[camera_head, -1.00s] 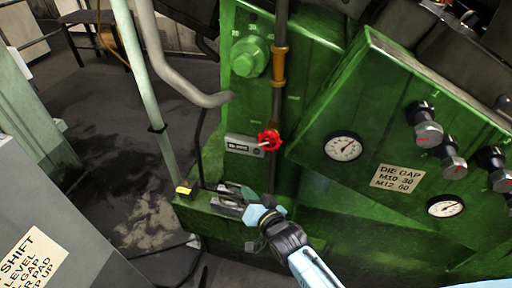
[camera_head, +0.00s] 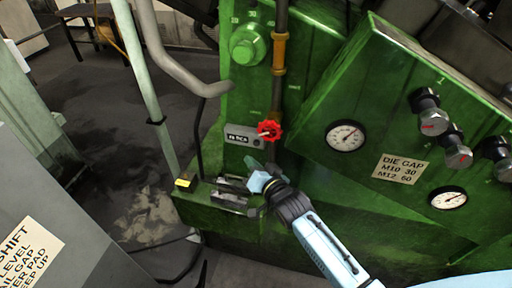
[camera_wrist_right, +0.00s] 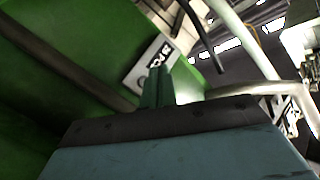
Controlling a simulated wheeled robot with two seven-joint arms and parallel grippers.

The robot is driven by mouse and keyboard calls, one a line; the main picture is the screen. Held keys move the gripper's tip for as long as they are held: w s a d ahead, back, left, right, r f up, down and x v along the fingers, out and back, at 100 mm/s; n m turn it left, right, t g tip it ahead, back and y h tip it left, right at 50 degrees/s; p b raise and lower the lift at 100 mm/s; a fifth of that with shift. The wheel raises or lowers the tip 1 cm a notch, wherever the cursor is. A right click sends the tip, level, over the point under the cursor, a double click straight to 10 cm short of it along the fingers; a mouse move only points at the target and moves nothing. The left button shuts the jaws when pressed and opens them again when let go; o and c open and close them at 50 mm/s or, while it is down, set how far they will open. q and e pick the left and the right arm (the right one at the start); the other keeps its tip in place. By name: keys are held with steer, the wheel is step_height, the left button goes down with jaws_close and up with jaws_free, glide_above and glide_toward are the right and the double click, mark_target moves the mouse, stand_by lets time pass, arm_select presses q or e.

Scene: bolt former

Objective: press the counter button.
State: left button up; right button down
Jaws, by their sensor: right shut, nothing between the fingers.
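The counter (camera_head: 243,136) is a small grey box with a dark display, fixed to the green machine front just left of a red handwheel. In the right wrist view the counter (camera_wrist_right: 148,66) lies just beyond my fingertips. My right gripper (camera_head: 252,164) is shut and empty, a little below the counter in the head view. In the right wrist view the closed fingers (camera_wrist_right: 158,86) overlap the counter's lower edge; I cannot tell whether they touch it. My left gripper is not in view.
The red handwheel (camera_head: 269,131) sits on a vertical pipe close to the counter. A ledge with metal blocks (camera_head: 229,201) lies below. A slanted panel with gauges and knobs (camera_head: 403,169) stands right. A pale green post (camera_head: 148,100) stands left.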

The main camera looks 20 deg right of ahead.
mark_target(257, 143)
steer(key=shift+w+d+b, duration=0.2)
steer(key=shift+w+d, duration=0.35)
steer(key=shift+w, duration=0.25)
steer(key=shift+w+d+b, duration=0.15)
steer(key=shift+w+d, duration=0.35)
steer(key=shift+w, duration=0.25)
stand_by(0.9)
steer(key=shift+w+d, duration=0.25)
steer(key=shift+w, duration=0.1)
steer(key=shift+w+d, duration=0.25)
steer(key=shift+w, duration=0.1)
stand_by(0.8)
steer(key=shift+s+a, duration=0.1)
steer(key=shift+s+a+p, duration=0.35)
steer(key=shift+s+p, duration=0.15)
steer(key=shift+s, duration=0.15)
